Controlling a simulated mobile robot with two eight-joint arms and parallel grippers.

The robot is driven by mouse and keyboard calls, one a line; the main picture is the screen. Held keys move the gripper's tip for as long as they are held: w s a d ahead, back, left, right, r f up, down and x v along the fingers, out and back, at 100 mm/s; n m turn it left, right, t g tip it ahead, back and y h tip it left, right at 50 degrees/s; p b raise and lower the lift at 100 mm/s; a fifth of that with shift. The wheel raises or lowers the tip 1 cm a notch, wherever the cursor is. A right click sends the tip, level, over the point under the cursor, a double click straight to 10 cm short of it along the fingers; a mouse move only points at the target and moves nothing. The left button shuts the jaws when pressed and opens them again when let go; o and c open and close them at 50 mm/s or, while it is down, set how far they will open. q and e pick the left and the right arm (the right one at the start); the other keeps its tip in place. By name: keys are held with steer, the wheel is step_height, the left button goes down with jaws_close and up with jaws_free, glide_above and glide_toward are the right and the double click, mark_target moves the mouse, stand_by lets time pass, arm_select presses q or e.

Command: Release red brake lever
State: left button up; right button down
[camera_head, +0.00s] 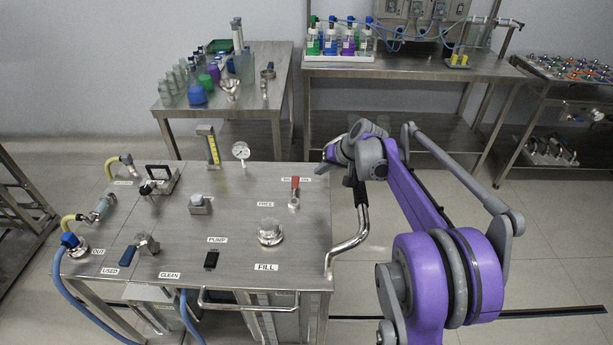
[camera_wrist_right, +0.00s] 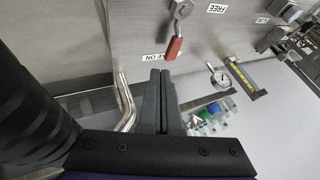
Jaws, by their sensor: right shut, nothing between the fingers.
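The red brake lever (camera_head: 295,184) stands on the steel skid top near its right rear, its red grip beside the partly hidden brake ON label (camera_head: 305,178). The FREE label (camera_head: 266,204) lies to its front left. In the right wrist view the red lever (camera_wrist_right: 174,46) hangs from a metal pivot, its grip end near the ON label (camera_wrist_right: 157,57). My right gripper (camera_wrist_right: 160,76) is shut and empty, its tips just short of the grip end and apart from it. In the head view my right wrist is at the skid's right rear edge. My left gripper is out of view.
The skid top (camera_head: 240,240) also carries a pressure gauge (camera_head: 241,151), a yellow level gauge (camera_head: 209,146), a FILL cap (camera_head: 270,232) and several valves. A bent steel handrail (camera_head: 350,244) rises at the right edge, close to my arm. Benches stand behind.

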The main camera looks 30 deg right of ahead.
mark_target(295, 192)
steer(key=shift+s+a+r, duration=0.1)
steer(key=x, duration=1)
steer(key=shift+b, duration=0.3)
